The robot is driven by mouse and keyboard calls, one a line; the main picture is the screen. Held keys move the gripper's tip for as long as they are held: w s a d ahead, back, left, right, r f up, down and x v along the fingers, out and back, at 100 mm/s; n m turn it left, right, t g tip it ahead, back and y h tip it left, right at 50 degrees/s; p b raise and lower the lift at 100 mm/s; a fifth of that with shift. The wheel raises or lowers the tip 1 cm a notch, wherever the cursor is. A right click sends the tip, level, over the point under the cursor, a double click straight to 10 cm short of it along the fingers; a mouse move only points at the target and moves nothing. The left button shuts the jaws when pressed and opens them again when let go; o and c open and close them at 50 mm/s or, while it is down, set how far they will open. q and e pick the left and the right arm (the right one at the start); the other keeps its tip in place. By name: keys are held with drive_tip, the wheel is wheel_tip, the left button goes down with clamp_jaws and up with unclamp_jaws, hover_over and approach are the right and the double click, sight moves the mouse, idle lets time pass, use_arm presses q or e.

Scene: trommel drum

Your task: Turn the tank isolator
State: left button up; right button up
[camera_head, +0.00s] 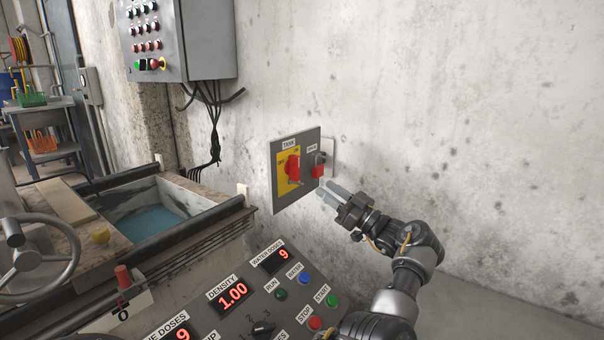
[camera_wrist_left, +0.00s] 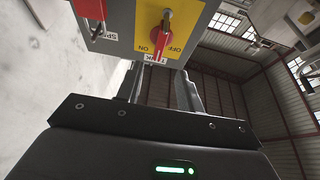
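The tank isolator is a red handle (camera_head: 292,168) on a yellow plate marked ON and OFF, on a grey wall panel (camera_head: 280,204) labelled TANK. Its handle stands roughly upright in the head view. In the left wrist view the red handle (camera_wrist_left: 162,34) appears upside down, above the fingers, with the ON and OFF marks beside it. My left gripper (camera_head: 327,190) is just right of and below the handle, near the panel's lower right. Its two fingers (camera_wrist_left: 158,76) are apart with nothing between them, and they do not touch the handle. My right gripper is not in view.
A control desk (camera_head: 200,318) with buttons and displays lies below. A water tank (camera_head: 150,222) and a handwheel (camera_head: 28,255) are at left. A grey button box (camera_head: 205,40) hangs above.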

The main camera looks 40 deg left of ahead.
sight(299, 168)
use_arm(q)
drive_tip(key=x, duration=1)
drive_tip(key=shift+b, duration=0.35)
drive_tip(key=shift+c, duration=0.3)
clamp_jaws()
